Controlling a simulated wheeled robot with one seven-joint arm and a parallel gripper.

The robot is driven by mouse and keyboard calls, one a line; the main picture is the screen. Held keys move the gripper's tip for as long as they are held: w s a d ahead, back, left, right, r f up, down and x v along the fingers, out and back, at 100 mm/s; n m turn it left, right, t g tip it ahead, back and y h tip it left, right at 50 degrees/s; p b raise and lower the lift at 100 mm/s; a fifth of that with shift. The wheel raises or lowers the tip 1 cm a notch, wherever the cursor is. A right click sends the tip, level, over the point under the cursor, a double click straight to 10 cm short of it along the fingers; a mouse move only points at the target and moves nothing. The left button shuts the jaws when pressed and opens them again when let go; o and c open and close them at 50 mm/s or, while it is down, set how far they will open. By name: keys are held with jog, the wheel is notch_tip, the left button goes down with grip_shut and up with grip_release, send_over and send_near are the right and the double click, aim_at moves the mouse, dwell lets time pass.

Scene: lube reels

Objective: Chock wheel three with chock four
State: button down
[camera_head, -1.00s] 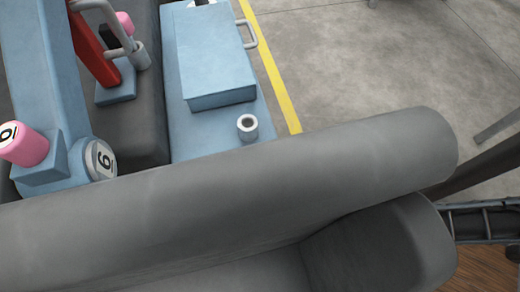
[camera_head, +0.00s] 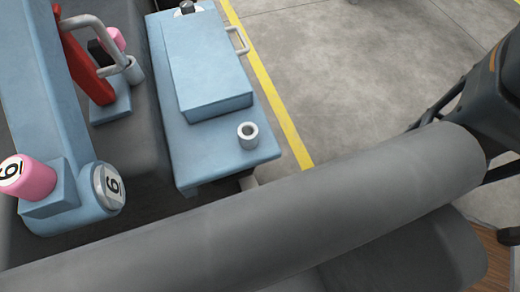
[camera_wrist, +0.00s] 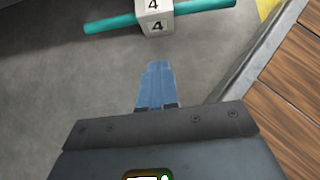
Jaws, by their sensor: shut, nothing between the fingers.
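In the wrist view, a pale block marked 4 (camera_wrist: 155,19) with a teal bar (camera_wrist: 112,23) through it, apparently chock four, lies on the grey floor at the top edge. The top of the block is cut off by the frame. My gripper (camera_wrist: 157,68) points toward it with its blue fingers together and empty. A gap shows between the fingertips and the block. I see no wheel marked three in either view. In the head view my own grey arm link covers the lower part, and neither my gripper nor the block shows.
In the head view, a blue box (camera_head: 210,62) with a grey handle and a small grey cup (camera_head: 248,136) sit on a blue platform. Left are a pink cylinder (camera_head: 27,176) and a round number plate (camera_head: 108,186). Concrete floor (camera_head: 340,65) beyond the yellow line is open.

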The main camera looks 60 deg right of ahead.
jog(key=b+x, duration=0.5)
jog(key=x, duration=0.5)
jog(key=shift+f+b, duration=0.3)
jog(key=shift+f, duration=0.05)
jog(key=shift+w+d+r, duration=0.3)
jog(key=shift+w+d, duration=0.6)
jog(key=shift+w+d+r, duration=0.1)
jog(key=shift+w+d, duration=0.35)
jog(key=shift+w, duration=0.05)
